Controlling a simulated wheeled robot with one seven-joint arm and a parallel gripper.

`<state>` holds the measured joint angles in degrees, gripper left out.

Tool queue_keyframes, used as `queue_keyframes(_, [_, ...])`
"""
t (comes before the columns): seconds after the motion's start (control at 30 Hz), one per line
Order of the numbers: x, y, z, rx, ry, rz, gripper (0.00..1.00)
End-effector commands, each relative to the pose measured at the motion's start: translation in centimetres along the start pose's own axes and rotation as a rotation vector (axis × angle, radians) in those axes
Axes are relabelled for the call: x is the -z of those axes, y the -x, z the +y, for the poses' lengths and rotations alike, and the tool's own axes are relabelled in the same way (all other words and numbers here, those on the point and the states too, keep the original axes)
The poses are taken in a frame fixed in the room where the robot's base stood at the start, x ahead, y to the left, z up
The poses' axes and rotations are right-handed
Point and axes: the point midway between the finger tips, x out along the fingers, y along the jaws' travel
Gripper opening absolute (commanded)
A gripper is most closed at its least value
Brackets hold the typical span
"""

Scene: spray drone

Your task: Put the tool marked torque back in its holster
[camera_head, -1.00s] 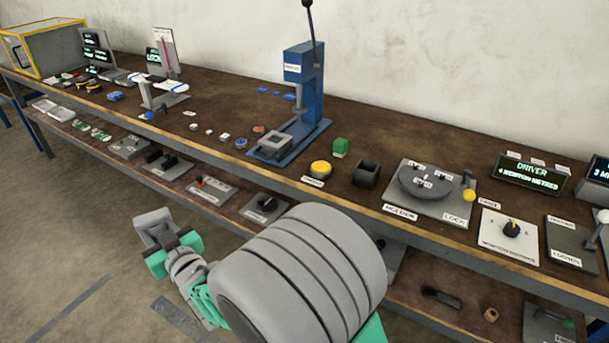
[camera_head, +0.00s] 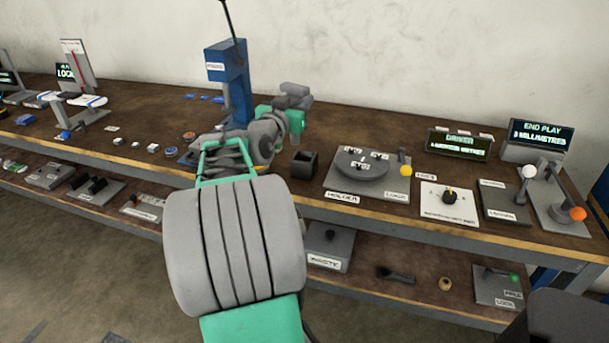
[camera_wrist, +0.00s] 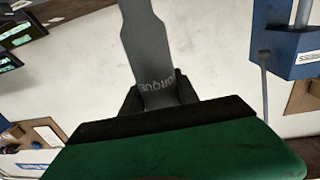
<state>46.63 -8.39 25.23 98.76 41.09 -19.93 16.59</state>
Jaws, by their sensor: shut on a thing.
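In the wrist view, a flat grey tool marked TORQUE (camera_wrist: 150,55) sticks out from between the dark fingers of my gripper (camera_wrist: 160,93). My gripper is shut on it. In the head view my gripper (camera_head: 292,98) is raised above the bench, right of the blue press. The grey part at its tip is too small there to separate tool from fingers. A dark, open-topped square box (camera_head: 304,165) stands on the bench below and right of my gripper. I cannot tell whether it is the holster; no holster label is readable.
A round holder fixture (camera_head: 362,168) with a yellow knob is to the right. Beyond it are a DRIVER display (camera_head: 459,144), a dial plate (camera_head: 449,203) and levers with white and orange knobs.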

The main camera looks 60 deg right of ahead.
Motion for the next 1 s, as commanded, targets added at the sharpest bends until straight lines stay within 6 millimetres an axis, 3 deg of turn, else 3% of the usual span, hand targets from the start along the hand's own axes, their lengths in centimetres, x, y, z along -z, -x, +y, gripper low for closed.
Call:
queue_keyframes(0.03, [0.4,-0.5,1.3,-0.031,-0.002,0.003,0.0])
queue_keyframes(0.17, [0.3,-1.0,2.7,-0.068,0.0,0.001,0.0])
queue_keyframes(0.63, [-8.2,-1.0,2.6,-0.066,0.004,-0.002,0.0])
queue_keyframes(0.9, [-10.1,-0.9,2.7,-0.065,0.006,-0.013,0.0])
queue_keyframes(0.93, [-10.4,-0.9,2.7,-0.065,0.009,-0.018,0.38])
queue_keyframes(1.0, [-10.3,-0.9,2.7,-0.065,0.008,-0.016,0.44])
